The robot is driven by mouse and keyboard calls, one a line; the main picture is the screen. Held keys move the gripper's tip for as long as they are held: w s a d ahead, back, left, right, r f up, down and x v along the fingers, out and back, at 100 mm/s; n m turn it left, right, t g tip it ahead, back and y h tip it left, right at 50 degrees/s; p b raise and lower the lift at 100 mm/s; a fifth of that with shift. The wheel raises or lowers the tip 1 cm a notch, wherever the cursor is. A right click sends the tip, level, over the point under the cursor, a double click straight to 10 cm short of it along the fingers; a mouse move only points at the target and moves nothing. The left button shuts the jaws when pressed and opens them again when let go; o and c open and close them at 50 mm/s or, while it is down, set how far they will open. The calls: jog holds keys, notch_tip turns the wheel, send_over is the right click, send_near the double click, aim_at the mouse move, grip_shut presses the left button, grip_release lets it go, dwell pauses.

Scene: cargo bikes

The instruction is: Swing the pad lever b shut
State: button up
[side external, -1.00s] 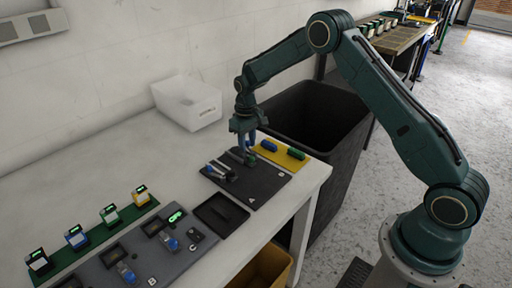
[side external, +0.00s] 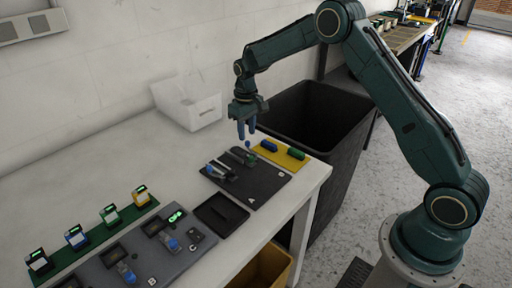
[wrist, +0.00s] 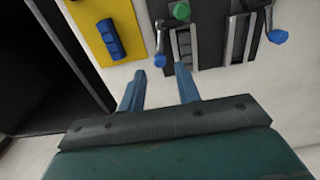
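The dark pad (side external: 262,186) lies near the table's right end and also fills the upper right of the wrist view (wrist: 210,40). A round blue knob (wrist: 160,60) shows at the pad's edge in the wrist view. In the side view the knob (side external: 247,143) is just below my fingertips. A second blue-ended lever (wrist: 277,36) is at the pad's other side.
A black bin (side external: 315,115) stands beyond the table edge. A white box (side external: 187,105) is at the wall. A grey panel (side external: 150,255) and an empty black tray (side external: 221,214) are nearer.

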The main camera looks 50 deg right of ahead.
aim_at(247, 141)
jog(key=shift+r, duration=0.25)
jog(key=shift+r, duration=1.35)
